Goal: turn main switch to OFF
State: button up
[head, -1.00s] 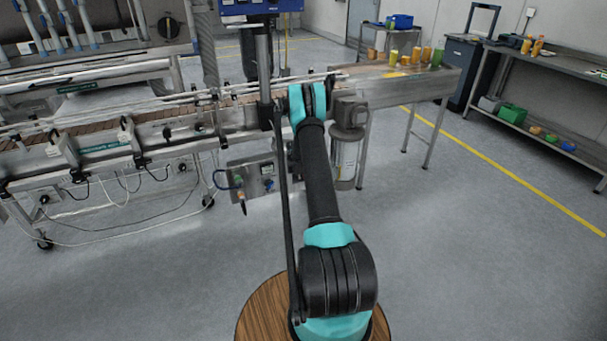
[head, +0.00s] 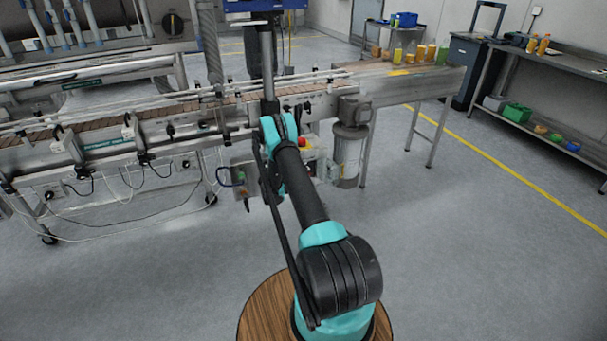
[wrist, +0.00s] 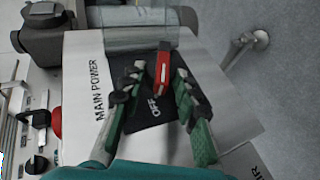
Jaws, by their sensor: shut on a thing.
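The main switch (wrist: 163,66) has a red handle on a black plate (wrist: 150,112), on a pale panel marked MAIN POWER. The word OFF shows on the plate below the handle in the wrist view. My gripper (wrist: 158,82) has its green and grey fingers on either side of the red handle and is shut on it. Exact finger contact is hard to see. In the head view my arm hides the switch and the gripper's fingertips.
A red button (wrist: 56,122) and black knobs (wrist: 38,118) sit left of the switch panel in the wrist view. The conveyor (head: 100,132) runs behind my arm. A clear cylinder (head: 348,160) hangs to its right. Open floor (head: 460,240) lies at the right.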

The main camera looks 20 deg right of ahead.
jog(key=shift+f+h, duration=0.1)
jog(key=shift+h, duration=0.3)
jog(key=o, duration=1.1)
jog(key=shift+o, duration=0.2)
jog(key=shift+a, duration=0.1)
jog(key=v, duration=1.2)
jog(key=shift+s, duration=0.1)
jog(key=shift+c, duration=0.6)
